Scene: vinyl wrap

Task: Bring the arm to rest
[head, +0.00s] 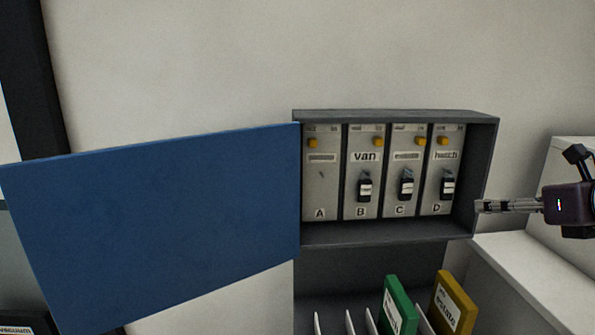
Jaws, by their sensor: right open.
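My right gripper (480,206) comes in from the right edge with its fingers pointing left. It is open, with nothing seen between its fingers, beside the right wall of a grey wall cabinet (487,165). The cabinet's blue door (150,225) is swung wide open to the left. Inside are panels marked A (320,190), B (350,145), C (393,200) and D (434,200). B, C and D each have a black tagged item on the front; A has none. My left gripper is not in view.
Below the cabinet, a green binder (393,300) and a yellow binder (455,300) stand in a rack with white dividers (352,322). A white surface (540,275) lies at the lower right. A box labelled vacuum (20,325) shows at the lower left.

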